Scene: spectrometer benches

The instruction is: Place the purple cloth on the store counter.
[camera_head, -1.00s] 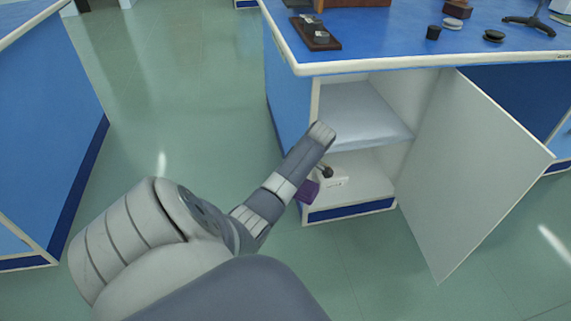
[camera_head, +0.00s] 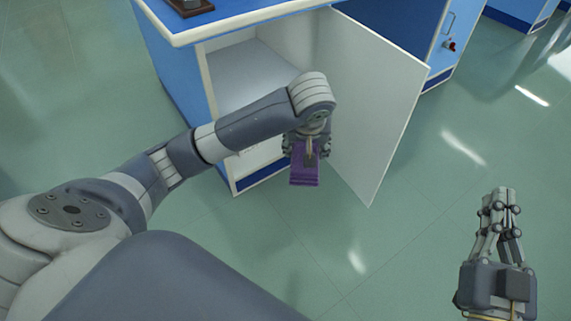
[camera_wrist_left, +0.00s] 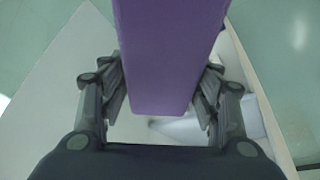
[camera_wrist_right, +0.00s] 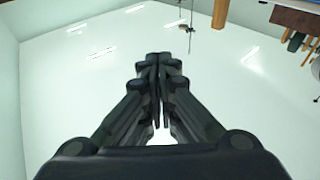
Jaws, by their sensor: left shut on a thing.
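The purple cloth (camera_head: 305,172) is a folded block held in my left gripper (camera_head: 309,148), in front of the open cabinet in the head view. In the left wrist view the cloth (camera_wrist_left: 168,60) sits between the fingers of the left gripper (camera_wrist_left: 160,95), which are shut on it. My right gripper (camera_head: 500,200) is empty at the lower right of the head view, over bare floor. Its fingertips meet in the right wrist view (camera_wrist_right: 160,62), so it is shut. I cannot tell which surface is the store counter.
A blue and white bench (camera_head: 235,22) stands ahead, with an open cabinet and inner shelf (camera_head: 245,75). Its white door (camera_head: 372,95) swings out just behind and right of my left gripper. A dark object (camera_head: 190,6) sits on the bench top. The floor at right is clear.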

